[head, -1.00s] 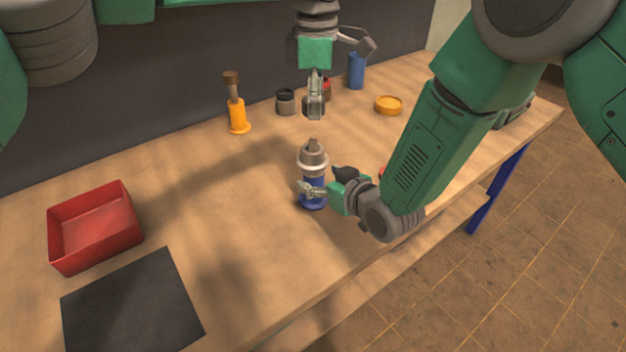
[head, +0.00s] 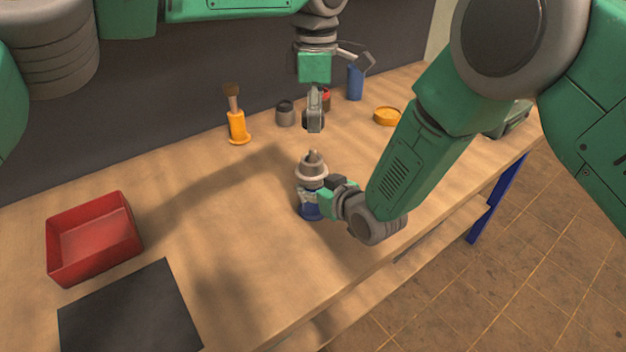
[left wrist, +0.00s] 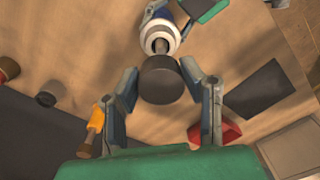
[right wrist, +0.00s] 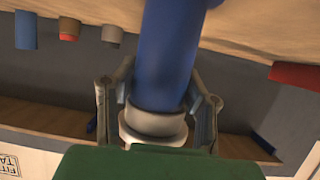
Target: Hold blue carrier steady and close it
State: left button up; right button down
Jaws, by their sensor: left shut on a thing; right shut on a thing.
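The blue carrier (head: 310,212) stands upright on the table, with a pale grey collar (head: 312,171) and a small brownish tip showing in its top. My left gripper (head: 314,122) is above and behind the carrier, pointing down. In the left wrist view it is shut on a dark grey round cap (left wrist: 160,82), apart from the carrier's open top (left wrist: 158,42). The cap is hard to make out in the head view.
Behind stand an orange bottle-like piece (head: 237,126), a dark grey jar (head: 285,114), a red jar (head: 326,101), a blue cylinder (head: 355,84) and a yellow dish (head: 387,117). A red bin (head: 95,240) and black mat (head: 130,315) lie left. Table around the carrier is clear.

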aim_at(315, 150)
pick_arm(q)
jog(key=shift+s+f, duration=0.1)
jog(key=shift+f, duration=2.15)
jog(key=shift+f, duration=0.85)
jog(key=shift+f, duration=0.6)
jog(key=o, duration=0.9)
jog(key=shift+r, duration=0.15)
jog(key=shift+r, duration=2.15)
